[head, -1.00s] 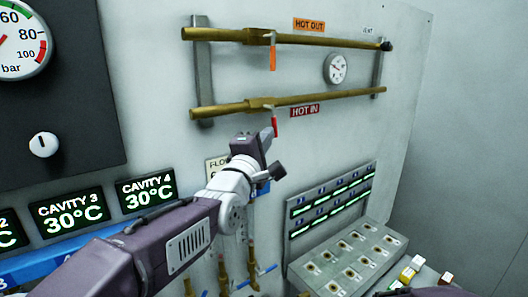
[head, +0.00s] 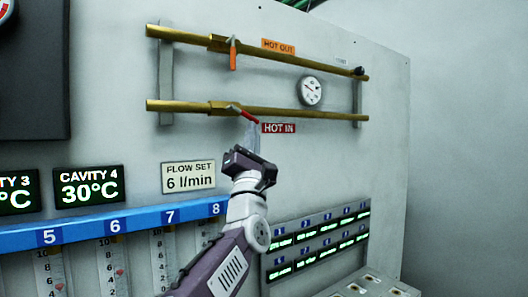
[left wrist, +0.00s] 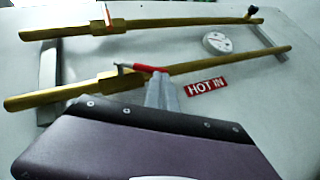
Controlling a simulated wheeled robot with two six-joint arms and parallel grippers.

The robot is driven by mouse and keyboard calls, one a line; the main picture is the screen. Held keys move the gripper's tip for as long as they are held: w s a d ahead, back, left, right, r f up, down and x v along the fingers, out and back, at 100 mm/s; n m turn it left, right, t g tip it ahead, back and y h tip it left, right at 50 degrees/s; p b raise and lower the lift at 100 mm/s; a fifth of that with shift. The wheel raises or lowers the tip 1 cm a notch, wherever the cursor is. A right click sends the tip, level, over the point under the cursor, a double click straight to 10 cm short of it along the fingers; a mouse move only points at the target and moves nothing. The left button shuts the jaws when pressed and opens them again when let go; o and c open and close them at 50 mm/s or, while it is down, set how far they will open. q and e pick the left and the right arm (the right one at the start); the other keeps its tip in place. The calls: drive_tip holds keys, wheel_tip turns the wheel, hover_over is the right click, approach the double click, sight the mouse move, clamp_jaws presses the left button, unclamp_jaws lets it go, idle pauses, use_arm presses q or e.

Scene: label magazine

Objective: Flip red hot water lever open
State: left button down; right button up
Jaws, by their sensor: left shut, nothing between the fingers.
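The red lever (head: 246,115) sits on the valve of the lower brass pipe (head: 310,115), beside the red HOT IN label (head: 278,128). It slants down to the right, at a shallow angle to the pipe. My left gripper (head: 252,136) is shut and empty, its fingertips just below the lever's red end. In the left wrist view the red lever (left wrist: 150,68) lies along the pipe, right above my fingertips (left wrist: 161,90); I cannot tell whether they touch. My right gripper is not in view.
The upper brass pipe (head: 280,52) has an orange lever (head: 233,54) hanging straight down by the HOT OUT label (head: 278,46). A round gauge (head: 311,90) sits between the pipes. A blue numbered rail (head: 90,228) and a display panel (head: 318,240) are lower down.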

use_arm(q)
drive_tip(key=shift+w+d+r+p, duration=0.25)
drive_tip(key=shift+r+p, duration=0.15)
drive_tip(key=shift+r, duration=0.15)
drive_tip(key=shift+w+d+r+p, duration=0.2)
drive_tip(key=shift+r+p, duration=0.2)
drive_tip(key=shift+r, duration=0.1)
use_arm(e)
drive_tip(key=shift+d+r, duration=0.35)
drive_tip(key=shift+r, duration=0.45)
use_arm(q)
drive_tip(key=shift+w+d+r, duration=0.1)
drive_tip(key=shift+r, duration=0.05)
use_arm(e)
drive_tip(key=shift+r, duration=0.1)
